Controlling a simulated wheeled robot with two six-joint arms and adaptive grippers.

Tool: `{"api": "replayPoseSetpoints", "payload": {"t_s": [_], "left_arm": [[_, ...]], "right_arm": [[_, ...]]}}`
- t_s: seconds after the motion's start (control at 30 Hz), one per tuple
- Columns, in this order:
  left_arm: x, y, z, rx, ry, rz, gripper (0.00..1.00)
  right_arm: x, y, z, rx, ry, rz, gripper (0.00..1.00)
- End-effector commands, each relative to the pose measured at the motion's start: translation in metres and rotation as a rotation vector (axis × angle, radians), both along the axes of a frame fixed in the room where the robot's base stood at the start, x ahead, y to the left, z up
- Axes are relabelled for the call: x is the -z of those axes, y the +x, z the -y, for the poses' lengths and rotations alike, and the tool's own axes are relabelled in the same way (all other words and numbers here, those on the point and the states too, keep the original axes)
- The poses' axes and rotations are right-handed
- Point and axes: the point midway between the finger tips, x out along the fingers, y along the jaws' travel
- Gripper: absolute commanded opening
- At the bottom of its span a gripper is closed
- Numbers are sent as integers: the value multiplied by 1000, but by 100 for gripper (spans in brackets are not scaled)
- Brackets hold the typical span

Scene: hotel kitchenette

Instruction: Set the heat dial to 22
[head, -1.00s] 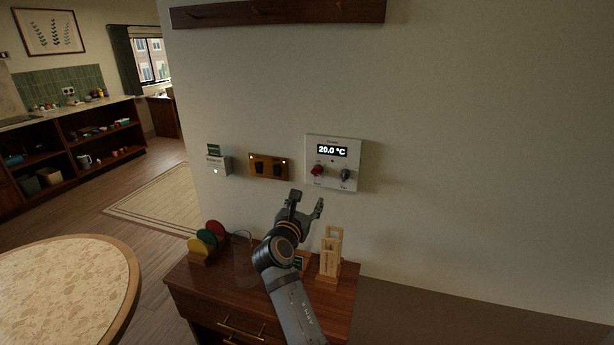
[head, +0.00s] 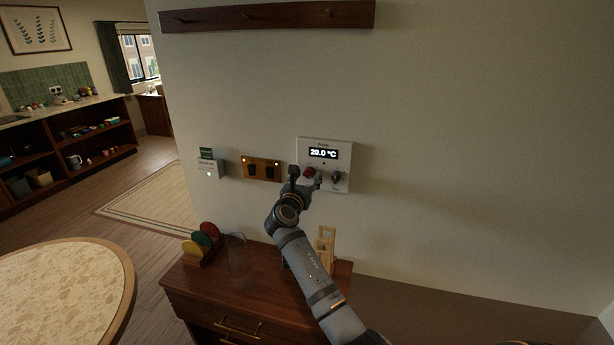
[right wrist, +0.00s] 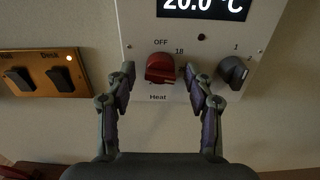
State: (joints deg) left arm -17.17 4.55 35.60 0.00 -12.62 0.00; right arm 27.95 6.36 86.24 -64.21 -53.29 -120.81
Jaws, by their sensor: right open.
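A white thermostat panel (head: 342,150) is on the wall, its display (head: 323,153) reading 20.0 °C. The red heat dial (head: 309,173) is at its lower left; in the right wrist view the heat dial (right wrist: 160,69) sits above the word "Heat", with "OFF" and "18" marked around it. A dark grey dial (right wrist: 232,72) is to its right. My right gripper (head: 306,176) is open in front of the panel. In the right wrist view my right gripper (right wrist: 162,80) has one finger on each side of the red dial; contact cannot be told. My left gripper is not in view.
A brass plate with two black switches (head: 261,169) and a small white box (head: 210,169) are left of the panel. Below, a wooden cabinet (head: 190,284) holds coloured discs (head: 203,240), a clear glass (head: 238,262) and a wooden stand (head: 325,245).

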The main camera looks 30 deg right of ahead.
Motion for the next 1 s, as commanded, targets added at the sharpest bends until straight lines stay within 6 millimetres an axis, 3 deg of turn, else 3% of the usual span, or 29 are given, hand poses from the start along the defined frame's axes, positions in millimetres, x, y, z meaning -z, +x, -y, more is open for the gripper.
{"api": "replayPoseSetpoints", "payload": {"t_s": [0.2, 0.6, 1.0], "left_arm": [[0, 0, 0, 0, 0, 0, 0], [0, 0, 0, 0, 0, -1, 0], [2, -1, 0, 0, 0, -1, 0]], "right_arm": [[0, 0, 0, 0, 1, 1, 53], [0, 0, 0, 0, 0, 0, 0], [1, 0, 0, 0, 60, 71, 0]]}}
